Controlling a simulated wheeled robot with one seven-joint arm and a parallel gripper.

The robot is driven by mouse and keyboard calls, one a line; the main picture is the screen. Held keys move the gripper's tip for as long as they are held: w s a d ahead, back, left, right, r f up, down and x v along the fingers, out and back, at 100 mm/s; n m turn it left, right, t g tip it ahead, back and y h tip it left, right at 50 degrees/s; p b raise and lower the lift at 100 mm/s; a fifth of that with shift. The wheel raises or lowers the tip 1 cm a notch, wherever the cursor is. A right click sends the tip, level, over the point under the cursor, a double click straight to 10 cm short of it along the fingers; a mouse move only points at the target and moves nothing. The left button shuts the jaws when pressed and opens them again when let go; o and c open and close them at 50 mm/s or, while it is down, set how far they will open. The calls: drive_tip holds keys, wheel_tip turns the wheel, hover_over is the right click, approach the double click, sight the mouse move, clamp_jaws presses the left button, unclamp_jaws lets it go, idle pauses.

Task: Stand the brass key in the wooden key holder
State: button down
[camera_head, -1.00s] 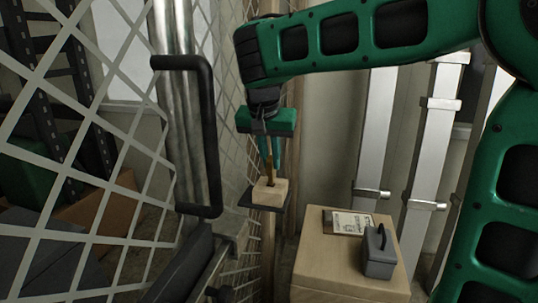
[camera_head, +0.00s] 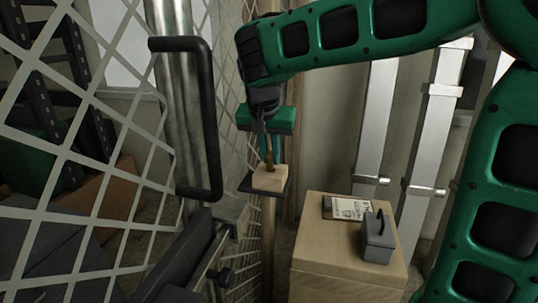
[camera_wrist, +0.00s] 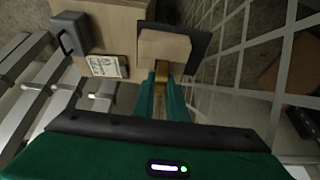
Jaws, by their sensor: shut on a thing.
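The wooden key holder (camera_head: 270,180) is a small pale block on a dark plate (camera_head: 248,186) by the mesh; it also shows in the wrist view (camera_wrist: 165,47). My gripper (camera_head: 269,158) points down just above the block, its green fingers shut on the brass key (camera_head: 269,162). The key is upright, and its lower end meets the top of the block. In the wrist view the key (camera_wrist: 161,74) runs from between the fingertips (camera_wrist: 162,88) to the block's edge. How deep its tip sits in the block is hidden.
A wooden cabinet (camera_head: 345,281) stands to the right, with a clipboard (camera_head: 348,208) and a small grey case (camera_head: 378,240) on top. A wire mesh panel (camera_head: 75,190) and a black handle (camera_head: 211,120) are close on the left. Metal posts (camera_head: 425,130) stand behind.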

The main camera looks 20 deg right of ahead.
drive_tip(key=c, duration=1.7)
unclamp_jaws()
drive_tip(key=v, duration=1)
drive_tip(key=shift+a+r, duration=0.1)
drive_tip(key=shift+r, duration=0.25)
drive_tip(key=s+d+f+g, duration=0.1)
drive_tip(key=s+d+f, duration=0.45)
drive_tip(key=d, duration=0.35)
drive_tip(key=s+d+f+g, duration=0.1)
drive_tip(key=s+d+f, duration=0.3)
drive_tip(key=s+d, duration=0.35)
drive_tip(key=s+d+f+y, duration=0.1)
drive_tip(key=s+f, duration=0.3)
drive_tip(key=s, duration=0.1)
drive_tip(key=s+d+f+g+y, duration=0.1)
drive_tip(key=s+f, duration=0.3)
drive_tip(key=s, duration=0.1)
drive_tip(key=s+d+f, duration=0.1)
drive_tip(key=s+f, duration=0.3)
drive_tip(key=s, duration=0.1)
drive_tip(key=shift+f+n+g+y, duration=0.1)
drive_tip(key=shift+n+g+y, duration=0.2)
drive_tip(key=shift+y, duration=0.1)
